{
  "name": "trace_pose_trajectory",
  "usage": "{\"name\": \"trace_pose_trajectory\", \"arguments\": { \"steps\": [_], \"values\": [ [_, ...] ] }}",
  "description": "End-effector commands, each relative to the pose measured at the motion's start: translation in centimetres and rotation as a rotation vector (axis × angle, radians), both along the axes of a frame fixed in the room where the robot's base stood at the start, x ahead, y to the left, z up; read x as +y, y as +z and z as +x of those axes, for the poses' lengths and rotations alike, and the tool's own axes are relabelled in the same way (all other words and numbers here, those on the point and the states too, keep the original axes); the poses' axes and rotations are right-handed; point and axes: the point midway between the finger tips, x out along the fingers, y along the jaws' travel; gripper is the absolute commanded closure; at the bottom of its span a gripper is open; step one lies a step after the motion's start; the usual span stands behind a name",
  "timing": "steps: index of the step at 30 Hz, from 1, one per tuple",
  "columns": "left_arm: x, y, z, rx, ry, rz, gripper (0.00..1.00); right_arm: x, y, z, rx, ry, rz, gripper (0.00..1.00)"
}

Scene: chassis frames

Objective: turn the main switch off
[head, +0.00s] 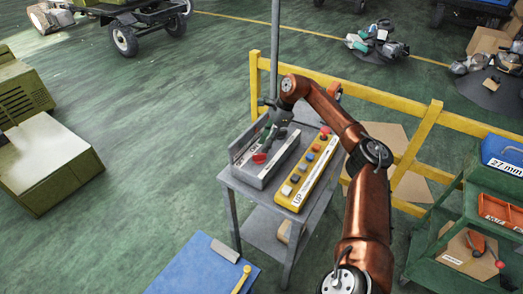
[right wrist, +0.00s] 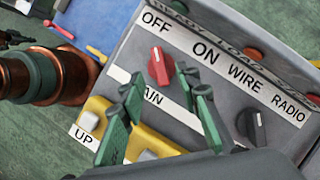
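The main switch is a red knob (right wrist: 160,67) on a sloped grey panel (right wrist: 200,100), below the labels OFF and ON. Its label is partly hidden and reads "AIN". A small pale mark on the knob seems to point toward OFF, but I cannot tell for sure. In the head view the red knob (head: 259,158) sits at the near end of the grey box. My right gripper (head: 266,138) is over that box, its green fingers (right wrist: 165,118) spread with nothing between them. The knob shows beyond the fingertips, apparently apart from them. My left gripper is not in view.
A black knob (right wrist: 252,126) sits beside the red one on the panel. A yellow button box (head: 307,172) lies beside the grey box on the grey stand (head: 240,185). A yellow rail (head: 410,150) runs behind, and a green tool cart (head: 455,245) stands right.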

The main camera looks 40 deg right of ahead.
Motion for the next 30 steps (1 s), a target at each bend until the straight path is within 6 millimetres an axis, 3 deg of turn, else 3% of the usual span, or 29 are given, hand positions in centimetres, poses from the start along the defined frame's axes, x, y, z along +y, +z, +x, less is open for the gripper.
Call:
{"name": "trace_pose_trajectory", "arguments": {
  "steps": [6,12,30],
  "values": [
    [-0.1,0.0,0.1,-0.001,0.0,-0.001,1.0,-1.6,4.2,-0.8,-0.001,-0.002,-0.001,0.7],
    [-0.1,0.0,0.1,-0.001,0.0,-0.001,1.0,-2.4,6.3,-1.2,0.0,-0.001,0.0,0.7],
    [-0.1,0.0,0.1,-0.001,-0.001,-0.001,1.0,-2.5,6.8,-1.4,0.001,0.0,0.0,0.7]
  ]
}}
